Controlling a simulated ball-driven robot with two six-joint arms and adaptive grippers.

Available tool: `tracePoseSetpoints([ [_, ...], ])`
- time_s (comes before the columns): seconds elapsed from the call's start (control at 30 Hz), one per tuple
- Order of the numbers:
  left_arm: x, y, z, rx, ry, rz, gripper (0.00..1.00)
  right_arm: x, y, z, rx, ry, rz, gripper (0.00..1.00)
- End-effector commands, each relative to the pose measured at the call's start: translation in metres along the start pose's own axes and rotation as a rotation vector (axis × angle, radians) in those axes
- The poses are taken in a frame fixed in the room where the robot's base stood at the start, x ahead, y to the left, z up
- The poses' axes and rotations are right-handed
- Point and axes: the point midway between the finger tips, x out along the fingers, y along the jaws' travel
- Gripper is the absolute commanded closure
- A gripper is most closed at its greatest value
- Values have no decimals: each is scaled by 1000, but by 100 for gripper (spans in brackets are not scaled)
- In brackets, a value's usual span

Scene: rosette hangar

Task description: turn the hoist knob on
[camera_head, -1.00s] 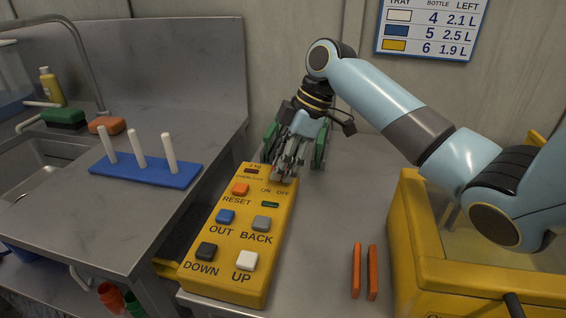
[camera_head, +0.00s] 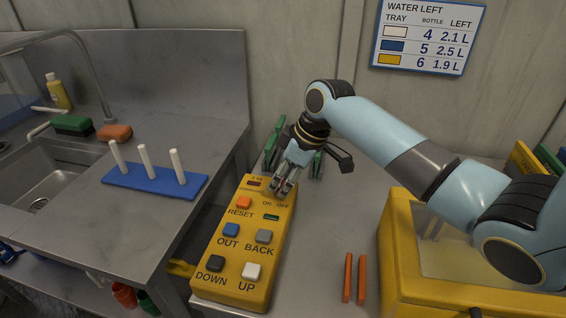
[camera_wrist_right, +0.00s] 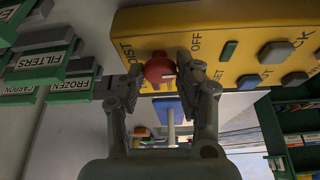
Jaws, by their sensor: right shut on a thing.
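The yellow hoist control box (camera_head: 222,272) stands on the grey bench, with RESET, OUT, BACK, DOWN and UP buttons and ON and OFF lettering near its far end. The hoist knob is hidden behind my fingers in the head view. In the right wrist view it is a round red knob (camera_wrist_right: 158,68) with a small pale mark at its lower right. My right gripper (camera_head: 283,187) is at the box's far end. In the wrist view its fingers (camera_wrist_right: 160,78) are shut on the knob, one on each side. The OFF lettering shows beside it; ON is hidden there. My left gripper is not in view.
Green labelled boxes (camera_wrist_right: 40,75) stand close to the gripper. A blue peg board (camera_head: 150,180) lies on the left counter by the sink (camera_head: 50,185).

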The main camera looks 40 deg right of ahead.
Motion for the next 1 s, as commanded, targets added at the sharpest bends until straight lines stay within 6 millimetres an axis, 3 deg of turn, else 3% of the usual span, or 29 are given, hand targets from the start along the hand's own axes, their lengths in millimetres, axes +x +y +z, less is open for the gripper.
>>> tracePoseSetpoints([
  [0.03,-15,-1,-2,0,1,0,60,-6,-2,-2,40,-2,13,98],
  [0.1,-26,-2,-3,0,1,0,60,-6,-2,-3,101,-1,39,98],
  [0.4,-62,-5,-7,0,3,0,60,-4,-3,-3,339,0,138,98],
  [0.7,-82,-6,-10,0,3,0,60,-2,-4,-3,495,2,204,98],
  [1.0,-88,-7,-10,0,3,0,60,0,-3,-2,557,2,231,98],
])
